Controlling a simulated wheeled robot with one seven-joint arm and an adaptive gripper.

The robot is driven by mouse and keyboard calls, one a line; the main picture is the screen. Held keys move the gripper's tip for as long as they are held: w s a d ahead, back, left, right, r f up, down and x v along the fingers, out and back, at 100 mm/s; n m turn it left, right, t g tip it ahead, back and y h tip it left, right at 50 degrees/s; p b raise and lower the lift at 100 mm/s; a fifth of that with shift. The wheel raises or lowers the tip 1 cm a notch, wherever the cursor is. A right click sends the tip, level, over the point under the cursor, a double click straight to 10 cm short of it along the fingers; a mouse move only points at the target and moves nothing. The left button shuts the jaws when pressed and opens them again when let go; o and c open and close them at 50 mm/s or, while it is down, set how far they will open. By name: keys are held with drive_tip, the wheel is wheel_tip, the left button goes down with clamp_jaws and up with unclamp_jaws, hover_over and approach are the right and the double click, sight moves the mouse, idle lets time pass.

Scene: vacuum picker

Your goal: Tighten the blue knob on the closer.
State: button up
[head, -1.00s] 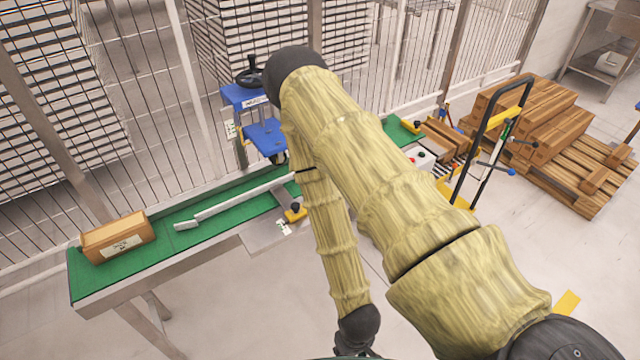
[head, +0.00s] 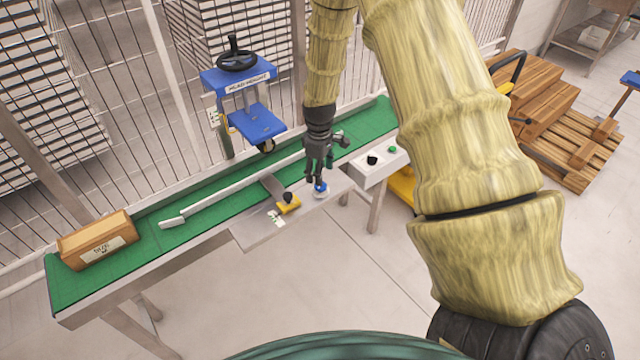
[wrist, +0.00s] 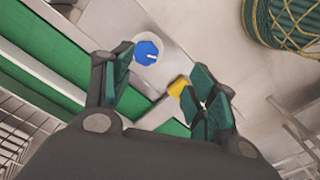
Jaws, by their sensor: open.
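The closer has a blue frame (head: 256,122) with a black hand wheel on top, standing over the green conveyor belt. A blue knob (head: 320,187) on a pale round base sits on the metal side plate at the belt's front edge. It also shows in the wrist view (wrist: 148,52), with a white mark on its face. My gripper (head: 317,181) hangs just above the knob in the head view. In the wrist view my gripper (wrist: 158,92) has its fingers spread, with nothing between them. The knob lies beyond the fingertips, nearer the left finger. Whether anything touches it I cannot tell.
A yellow clamp with a black knob (head: 289,204) sits left of the blue knob on the plate. A control box (head: 378,163) stands to its right. A brown carton (head: 97,241) rests on the belt's left end. A white guide rail (head: 222,195) runs along the belt.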

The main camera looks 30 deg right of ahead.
sight(320, 188)
drive_tip(key=shift+w+d+f+p, duration=0.25)
drive_tip(key=shift+w+f+p, duration=0.15)
drive_tip(key=shift+f, duration=0.95)
drive_tip(key=shift+w+d+f+p, duration=0.3)
drive_tip(key=shift+f+p, duration=0.1)
drive_tip(key=shift+f, duration=0.9)
drive_tip(key=shift+w+d+f+p, duration=0.3)
drive_tip(key=shift+f+p, duration=0.1)
drive_tip(key=shift+f, duration=0.95)
drive_tip(key=c, duration=1)
